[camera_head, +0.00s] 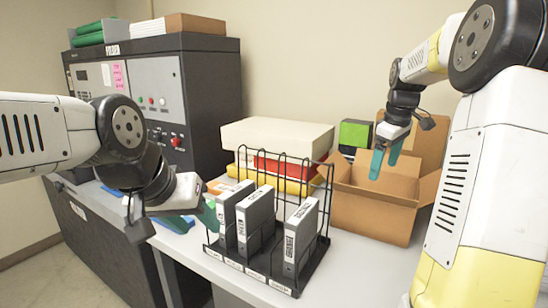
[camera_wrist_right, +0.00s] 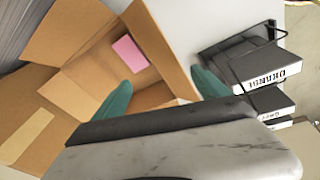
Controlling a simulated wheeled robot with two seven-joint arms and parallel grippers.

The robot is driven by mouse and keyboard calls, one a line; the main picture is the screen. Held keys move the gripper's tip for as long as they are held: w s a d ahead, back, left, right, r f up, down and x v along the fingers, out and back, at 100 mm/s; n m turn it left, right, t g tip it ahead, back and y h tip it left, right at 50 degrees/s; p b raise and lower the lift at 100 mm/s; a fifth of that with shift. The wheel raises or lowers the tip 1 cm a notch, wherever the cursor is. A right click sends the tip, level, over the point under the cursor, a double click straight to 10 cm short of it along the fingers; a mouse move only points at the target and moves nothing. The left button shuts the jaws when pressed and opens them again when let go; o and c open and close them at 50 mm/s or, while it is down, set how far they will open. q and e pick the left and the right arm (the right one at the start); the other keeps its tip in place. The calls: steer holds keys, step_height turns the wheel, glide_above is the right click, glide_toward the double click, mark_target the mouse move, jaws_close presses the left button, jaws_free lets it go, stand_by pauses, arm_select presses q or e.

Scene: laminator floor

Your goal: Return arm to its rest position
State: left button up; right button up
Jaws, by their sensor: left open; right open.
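My right arm comes in from the right in the head view. Its gripper (camera_head: 386,158) is open and empty, pointing down above the open cardboard box (camera_head: 372,211). In the right wrist view the two teal fingers of this gripper (camera_wrist_right: 161,92) stand wide apart with nothing between them. My left arm comes in from the left. Its gripper (camera_head: 207,214) is low over the table, just left of the black wire rack (camera_head: 262,277); only part of its teal fingers shows. The gap between them is hard to see, and no held object shows.
The rack holds three grey binders, the rightmost (camera_head: 299,236) apart from the others. A large white box (camera_head: 277,136) lies behind on red and yellow items. A dark machine (camera_head: 200,95) stands at the back left. A pink piece (camera_wrist_right: 130,54) lies inside the cardboard box.

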steer(key=s+a+r+m+t, duration=0.2)
steer(key=s+a+r+m, duration=0.15)
steer(key=s+a, duration=0.9)
steer(key=s+a+f+m+t+y, duration=0.1)
steer(key=s+f+m, duration=0.1)
steer(key=s, duration=0.4)
steer(key=s+a+f+m+y, duration=0.1)
steer(key=s+a+f, duration=0.1)
steer(key=s, duration=0.4)
steer(key=shift+a+m+t, duration=0.25)
steer(key=shift+m+t, duration=0.1)
steer(key=shift+t, duration=0.05)
steer(key=shift+f, duration=0.1)
